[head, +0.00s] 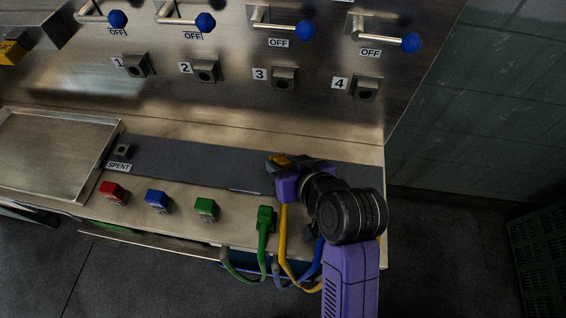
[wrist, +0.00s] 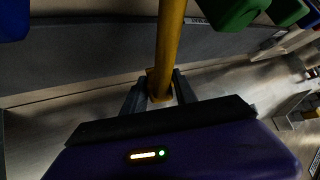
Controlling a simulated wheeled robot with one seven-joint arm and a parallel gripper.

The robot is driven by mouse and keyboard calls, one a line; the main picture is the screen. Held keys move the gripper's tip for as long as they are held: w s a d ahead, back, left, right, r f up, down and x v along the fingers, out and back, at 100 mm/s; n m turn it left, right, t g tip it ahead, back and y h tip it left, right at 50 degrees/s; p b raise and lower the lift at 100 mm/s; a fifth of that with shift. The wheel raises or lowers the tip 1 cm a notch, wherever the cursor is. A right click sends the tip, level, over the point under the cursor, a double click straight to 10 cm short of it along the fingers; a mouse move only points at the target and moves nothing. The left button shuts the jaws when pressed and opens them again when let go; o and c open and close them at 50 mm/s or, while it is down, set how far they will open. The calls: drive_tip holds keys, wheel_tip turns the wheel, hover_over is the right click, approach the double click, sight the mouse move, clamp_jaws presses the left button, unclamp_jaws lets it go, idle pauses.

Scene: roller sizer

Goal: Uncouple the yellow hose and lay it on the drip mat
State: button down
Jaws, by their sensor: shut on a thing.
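The yellow hose (wrist: 170,40) runs between my fingers in the wrist view. In the head view its lower length (head: 283,235) hangs below my gripper and loops over the bench's front edge. My gripper (wrist: 160,92) is shut on the hose's yellow end; a bit of that end (head: 281,161) shows beside the fingers in the head view. The hose end is apart from the numbered wall sockets. A long dark grey strip (head: 205,163), which looks like the drip mat, lies along the bench. My gripper (head: 290,162) is over its right part; whether the hose touches it is unclear.
Sockets 1, 2, 3 and 4 (head: 365,88) look empty, under blue-knobbed levers (head: 410,43) marked OFF. A SPENT socket (head: 123,151) stands at the strip's left. Red, blue and green blocks (head: 206,209), a green hose (head: 265,220) and a metal tray (head: 50,150) are nearby.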

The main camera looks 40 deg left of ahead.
drive_tip(key=c, duration=0.9)
unclamp_jaws()
drive_tip(key=v, duration=0.7)
drive_tip(key=shift+d+r+b, duration=0.25)
drive_tip(key=shift+d+b, duration=0.1)
